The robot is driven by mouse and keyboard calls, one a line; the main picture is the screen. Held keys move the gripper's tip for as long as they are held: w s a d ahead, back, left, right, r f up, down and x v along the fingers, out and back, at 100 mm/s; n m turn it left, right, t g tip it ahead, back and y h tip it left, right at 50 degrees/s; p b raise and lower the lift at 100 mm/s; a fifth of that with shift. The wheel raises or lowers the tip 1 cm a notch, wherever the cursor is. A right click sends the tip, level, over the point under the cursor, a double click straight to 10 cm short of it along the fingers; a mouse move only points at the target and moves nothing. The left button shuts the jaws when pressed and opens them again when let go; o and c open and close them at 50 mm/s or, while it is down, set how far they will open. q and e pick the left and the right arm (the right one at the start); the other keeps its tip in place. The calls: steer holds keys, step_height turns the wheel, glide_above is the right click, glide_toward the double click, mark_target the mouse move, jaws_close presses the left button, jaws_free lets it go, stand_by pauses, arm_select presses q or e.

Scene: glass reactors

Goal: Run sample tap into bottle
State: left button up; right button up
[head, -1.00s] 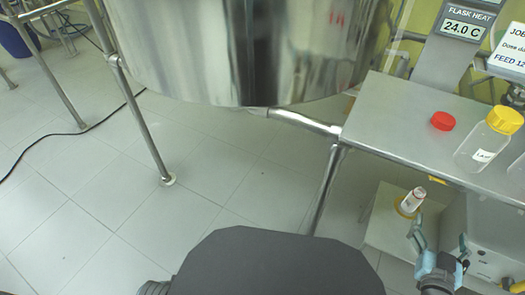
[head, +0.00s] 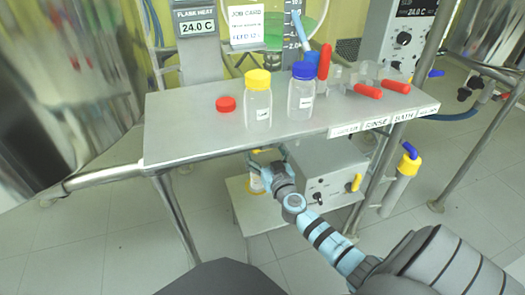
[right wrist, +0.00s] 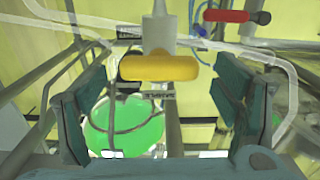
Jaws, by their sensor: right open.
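In the right wrist view, a yellow tap handle (right wrist: 158,68) lies crosswise on a grey stem, ahead of and between my right fingers. A small label is just below it. My right gripper (right wrist: 158,108) is open, with a dark teal finger on each side and nothing held. In the head view the right gripper (head: 262,163) is under the shelf's front edge, around or in front of a small labelled bottle (head: 256,184) on the low stand. The gripper partly hides that bottle; I cannot tell if they touch. My left gripper is not in view.
On the metal shelf (head: 190,135) are a red cap (head: 226,104), a yellow-capped bottle (head: 257,102), a blue-capped bottle (head: 301,98) and red-handled glassware (head: 367,90). A grey box (head: 330,172) stands right of my gripper. A green-filled flask (right wrist: 125,125) is behind the tap.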

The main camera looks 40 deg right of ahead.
steer(key=shift+w+d, duration=0.2)
steer(key=shift+w, duration=0.35)
steer(key=c, duration=1.2)
steer(key=shift+o, duration=0.2)
steer(key=shift+a+n, duration=0.1)
steer(key=shift+n, duration=3.2)
steer(key=shift+f, duration=0.1)
steer(key=o, duration=1.2)
steer(key=shift+c, duration=0.2)
